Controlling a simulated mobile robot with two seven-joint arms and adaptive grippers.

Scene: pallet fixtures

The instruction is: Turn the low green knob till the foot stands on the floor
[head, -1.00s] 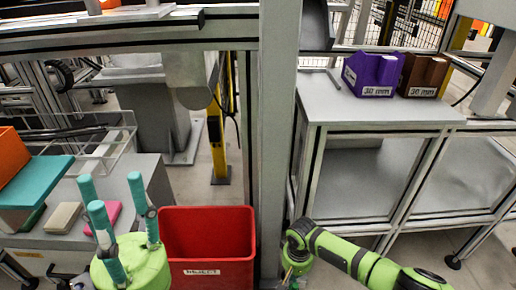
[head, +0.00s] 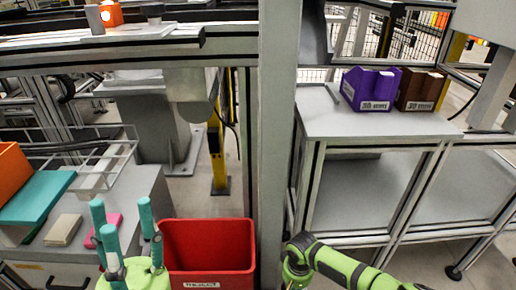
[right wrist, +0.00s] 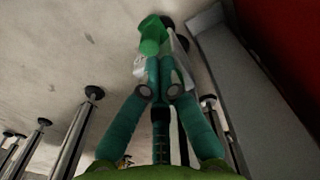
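The green knob (right wrist: 152,38) shows at the top centre of the right wrist view, at the tips of my right gripper (right wrist: 160,62). Its teal fingers are drawn close together and look shut on the knob, which partly hides behind them. The foot under the knob cannot be made out. In the head view the knob and right gripper are out of sight; only my green right arm shows at the bottom. My left gripper (head: 124,225) is at the lower left of the head view, its teal fingers pointing up, spread apart and empty.
A red bin (head: 208,255) stands just right of my left gripper. A grey post (head: 277,120) rises in the middle. Purple (head: 370,90) and brown (head: 418,90) boxes stand on the right table (head: 345,122). Several metal feet (right wrist: 93,93) show in the right wrist view.

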